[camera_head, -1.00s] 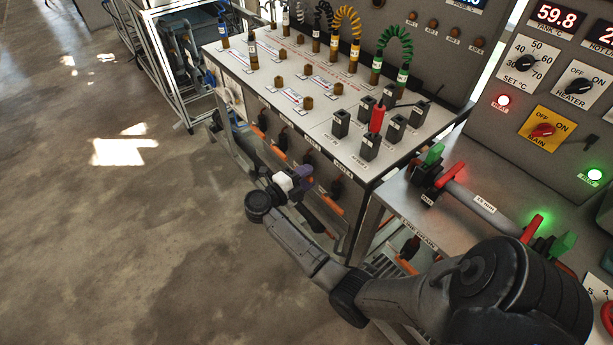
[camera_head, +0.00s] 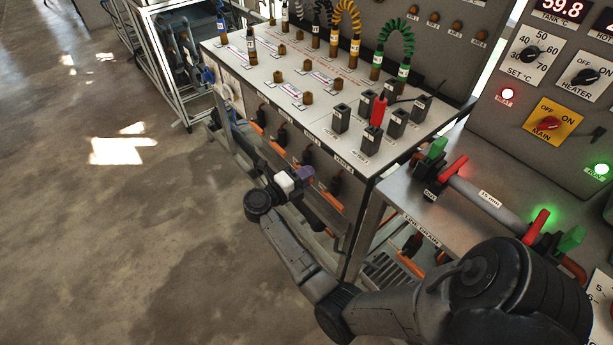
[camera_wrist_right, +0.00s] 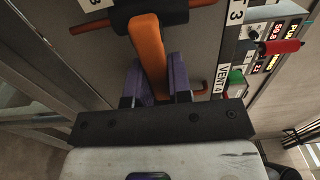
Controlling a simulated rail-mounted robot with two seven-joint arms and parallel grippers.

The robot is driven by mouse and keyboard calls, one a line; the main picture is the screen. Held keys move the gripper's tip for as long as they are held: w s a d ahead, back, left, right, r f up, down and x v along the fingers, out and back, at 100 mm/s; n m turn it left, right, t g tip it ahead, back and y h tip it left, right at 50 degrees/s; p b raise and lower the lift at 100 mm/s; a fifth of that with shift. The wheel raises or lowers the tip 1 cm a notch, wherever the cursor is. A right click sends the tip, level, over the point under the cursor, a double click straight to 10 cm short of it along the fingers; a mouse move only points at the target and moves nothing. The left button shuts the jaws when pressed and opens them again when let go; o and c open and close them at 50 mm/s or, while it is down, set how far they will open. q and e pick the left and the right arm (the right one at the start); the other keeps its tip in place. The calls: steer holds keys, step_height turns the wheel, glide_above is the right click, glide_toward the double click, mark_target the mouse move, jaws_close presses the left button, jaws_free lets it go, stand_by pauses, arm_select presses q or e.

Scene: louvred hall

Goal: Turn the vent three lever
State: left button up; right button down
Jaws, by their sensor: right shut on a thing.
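My right gripper (camera_head: 306,174) is at the front of the white-topped bench, low below the vent labels. In the right wrist view its purple fingers (camera_wrist_right: 157,70) are closed around an orange lever (camera_wrist_right: 148,45), one on each side. The lever joins a dark valve body (camera_wrist_right: 160,18) at the top of that view. A label ending in 3 shows just right of the valve, and a VENT 4 label (camera_wrist_right: 221,78) is further down. In the head view the gripper mostly hides the held lever. My left gripper is not in view.
More dark valves (camera_head: 282,135) line the bench front on either side of the gripper. Cables and black sockets (camera_head: 341,118) stand on the bench top (camera_head: 240,66). A metal side table (camera_head: 400,195) with a pipe and red and green handles is right. Open floor lies left.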

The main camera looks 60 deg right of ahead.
steer(key=c, duration=1)
jaws_free()
steer(key=shift+c, duration=0.2)
steer(key=shift+a, duration=0.1)
steer(key=p+v, duration=0.1)
steer(key=v, duration=1.2)
steer(key=shift+a+p, duration=0.3)
steer(key=shift+a, duration=0.05)
steer(key=shift+w+f, duration=0.1)
steer(key=shift+w, duration=0.1)
